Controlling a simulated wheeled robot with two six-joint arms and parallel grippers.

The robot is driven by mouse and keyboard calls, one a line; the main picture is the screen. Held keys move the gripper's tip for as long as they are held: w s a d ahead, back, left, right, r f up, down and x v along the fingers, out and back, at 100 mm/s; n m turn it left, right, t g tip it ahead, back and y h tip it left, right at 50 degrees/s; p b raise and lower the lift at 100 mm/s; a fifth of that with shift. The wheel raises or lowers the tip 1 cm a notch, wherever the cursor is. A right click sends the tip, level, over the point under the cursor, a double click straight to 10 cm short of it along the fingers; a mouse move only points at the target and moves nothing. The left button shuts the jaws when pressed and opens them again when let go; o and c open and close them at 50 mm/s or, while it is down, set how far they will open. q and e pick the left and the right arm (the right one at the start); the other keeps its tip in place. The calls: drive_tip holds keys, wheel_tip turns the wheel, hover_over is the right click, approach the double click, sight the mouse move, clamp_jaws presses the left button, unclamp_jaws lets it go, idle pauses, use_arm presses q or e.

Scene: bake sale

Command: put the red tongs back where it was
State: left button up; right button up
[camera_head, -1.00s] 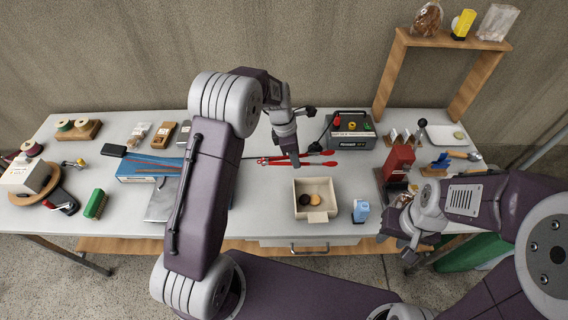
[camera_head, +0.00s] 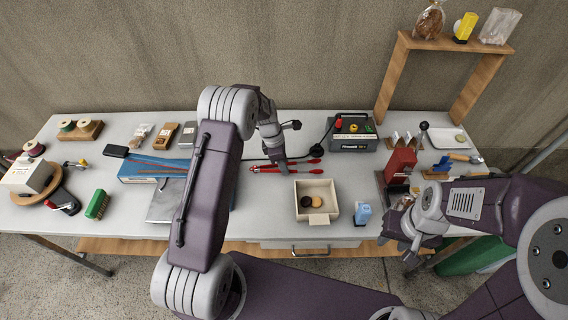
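A dark power unit (camera_head: 353,146) with a cable is behind. A blue box (camera_head: 140,170) and a grey laptop-like slab (camera_head: 164,203) are left. Bare table surrounds the tongs.

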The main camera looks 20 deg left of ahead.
use_arm(q)
drive_tip(key=o, duration=0.6)
drive_tip(key=shift+c, duration=0.2)
drive_tip(key=w+v, duration=0.1)
drive_tip(key=v, duration=1.1)
drive_tip(key=s+m+y, duration=0.2)
drive_tip(key=s+m, duration=1.9)
drive_tip(key=s, duration=0.2)
drive_tip(key=shift+s+d+f+m+p, duration=0.2)
drive_tip(key=shift+d+f+m+p, duration=0.1)
drive_tip(key=shift+d+f, duration=0.15)
drive_tip(key=shift+d, duration=0.1)
